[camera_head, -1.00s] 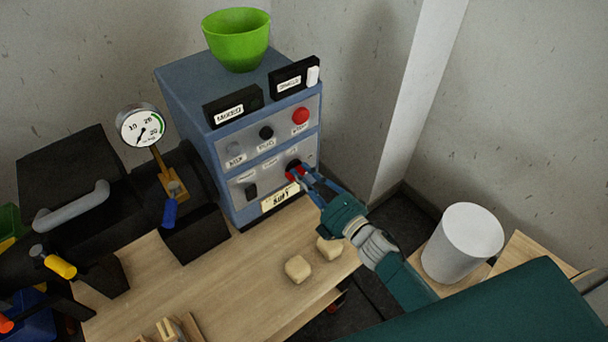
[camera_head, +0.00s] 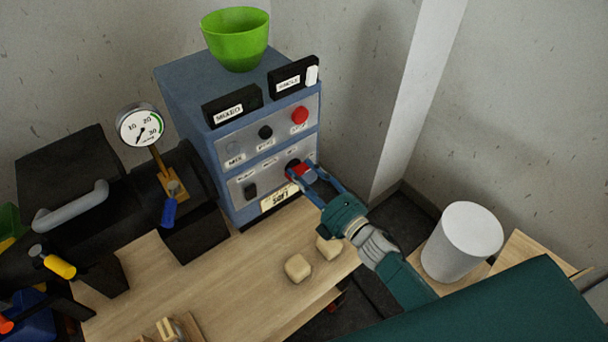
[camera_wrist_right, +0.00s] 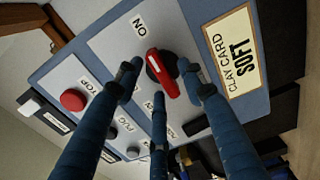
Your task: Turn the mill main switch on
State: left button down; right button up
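The main switch is a red handle on a round black base (camera_head: 299,170), at the right of the lower panel of the blue control box (camera_head: 186,104). In the right wrist view the red handle (camera_wrist_right: 162,76) stands slanted, with its upper end toward the ON label (camera_wrist_right: 139,23). My right gripper (camera_head: 312,172) is at the switch. In the wrist view its blue fingers (camera_wrist_right: 160,78) are spread around the handle, with gaps at the sides. Whether a fingertip touches the black base I cannot tell. My left gripper is out of view.
A red STOP button (camera_head: 299,115) and a black knob (camera_head: 265,132) sit on the upper panel. A clay card (camera_head: 280,197) is below the switch. Two pale blocks (camera_head: 298,268) lie on the table nearby. A white cylinder (camera_head: 462,243) stands at the right.

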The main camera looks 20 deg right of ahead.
jog(key=v, duration=1.1)
jog(key=shift+s+d, duration=0.15)
jog(key=shift+s, duration=0.25)
